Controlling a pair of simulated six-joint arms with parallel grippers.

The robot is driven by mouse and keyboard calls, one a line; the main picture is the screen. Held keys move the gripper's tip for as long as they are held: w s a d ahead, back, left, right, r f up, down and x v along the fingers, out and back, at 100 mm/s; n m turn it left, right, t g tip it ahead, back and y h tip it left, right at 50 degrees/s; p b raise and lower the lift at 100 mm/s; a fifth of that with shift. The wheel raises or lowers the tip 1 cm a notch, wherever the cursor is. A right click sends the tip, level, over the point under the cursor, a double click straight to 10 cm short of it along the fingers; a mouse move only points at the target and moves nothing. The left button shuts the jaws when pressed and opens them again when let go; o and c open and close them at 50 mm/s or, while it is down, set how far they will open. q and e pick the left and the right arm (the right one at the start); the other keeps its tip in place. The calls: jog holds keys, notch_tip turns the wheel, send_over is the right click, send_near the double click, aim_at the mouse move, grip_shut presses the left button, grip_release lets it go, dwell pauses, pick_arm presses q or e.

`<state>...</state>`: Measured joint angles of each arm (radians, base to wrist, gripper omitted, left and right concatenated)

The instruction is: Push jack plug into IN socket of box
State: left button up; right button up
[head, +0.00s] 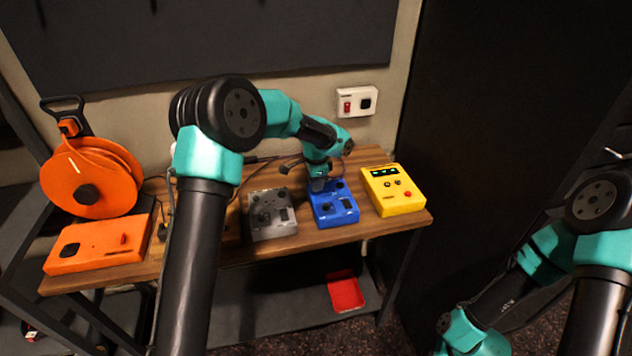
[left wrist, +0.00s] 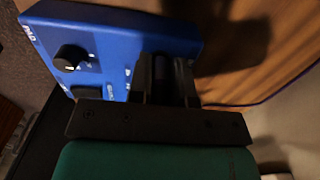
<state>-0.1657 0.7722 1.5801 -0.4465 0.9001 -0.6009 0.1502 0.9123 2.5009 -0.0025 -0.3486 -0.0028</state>
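The blue box (head: 334,204) stands on the wooden desk between the grey box and the yellow box. My left gripper (head: 318,184) is over its rear left part, pointing down. In the left wrist view the blue box (left wrist: 105,50) has a black knob, and my left gripper's dark fingers (left wrist: 168,78) are at the box's edge. The fingers look close together, with something dark between them that I cannot make out. The jack plug is not clearly visible, and the IN socket cannot be told apart. My right gripper is out of view; only my right arm shows at lower right.
A grey box (head: 271,214) stands left of the blue box and a yellow box (head: 393,191) right of it. An orange box (head: 98,246) and an orange reel (head: 92,178) are at the left. A wall plate (head: 356,102) is behind. A red tray (head: 345,292) lies below.

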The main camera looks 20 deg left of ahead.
pick_arm(q)
jog(key=o, duration=0.5)
jog(key=shift+c, duration=0.2)
jog(key=shift+r, duration=0.15)
notch_tip(320, 180, up, 17)
dwell(0.3)
